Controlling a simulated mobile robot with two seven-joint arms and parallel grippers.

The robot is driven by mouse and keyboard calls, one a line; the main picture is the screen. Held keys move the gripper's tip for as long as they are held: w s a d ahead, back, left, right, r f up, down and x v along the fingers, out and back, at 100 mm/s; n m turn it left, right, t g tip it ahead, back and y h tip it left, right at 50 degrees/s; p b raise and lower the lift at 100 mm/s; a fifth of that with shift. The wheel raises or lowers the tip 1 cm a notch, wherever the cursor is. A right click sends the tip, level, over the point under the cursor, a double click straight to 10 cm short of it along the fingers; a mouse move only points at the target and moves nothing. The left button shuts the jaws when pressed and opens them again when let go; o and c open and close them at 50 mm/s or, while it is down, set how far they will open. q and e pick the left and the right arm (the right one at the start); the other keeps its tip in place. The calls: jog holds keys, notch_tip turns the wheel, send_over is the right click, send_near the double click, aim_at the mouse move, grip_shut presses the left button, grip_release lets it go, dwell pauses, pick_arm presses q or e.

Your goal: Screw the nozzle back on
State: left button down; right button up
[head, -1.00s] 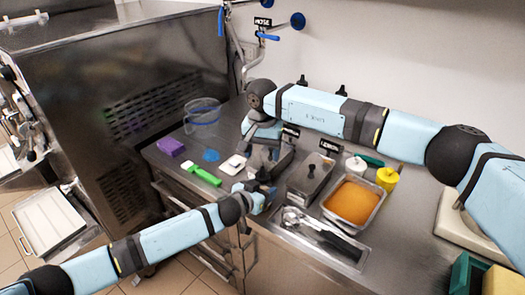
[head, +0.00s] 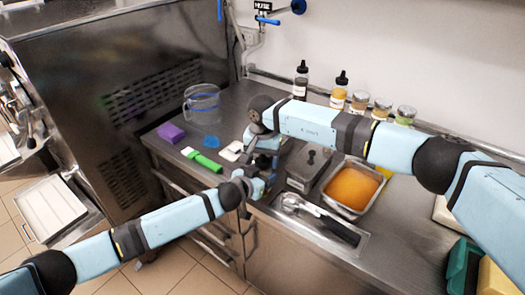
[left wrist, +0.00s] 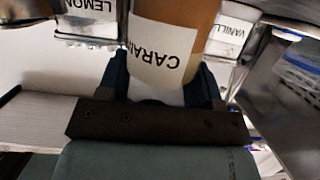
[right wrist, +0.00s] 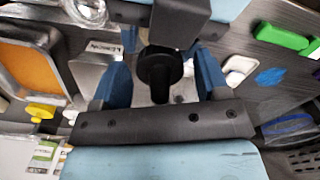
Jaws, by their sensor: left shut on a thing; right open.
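My left gripper (head: 257,184) is shut on a caramel-coloured bottle (left wrist: 205,25), whose label reads upside down in the left wrist view. In the head view the bottle is mostly hidden by the arms and grippers. A black nozzle (right wrist: 160,75) with a wide collar and narrower spout shows in the right wrist view, close to the left gripper's dark body. My right gripper (head: 266,155) is above the left one. Its open blue fingers (right wrist: 160,85) stand on either side of the nozzle with gaps. I cannot tell whether the nozzle is seated on the bottle.
A lidded metal container (head: 307,168) and an orange-filled pan (head: 352,188) stand right of the grippers. A tray of utensils (head: 322,222) lies at the front edge. A green tool (head: 206,162), purple block (head: 171,133) and clear tub (head: 203,103) are left. Bottles (head: 340,92) line the back.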

jog(key=c, duration=0.9)
jog(key=m, duration=0.6)
jog(key=shift+c, duration=0.3)
jog(key=m, duration=0.4)
jog(key=o, duration=1)
jog(key=shift+r, duration=2.2)
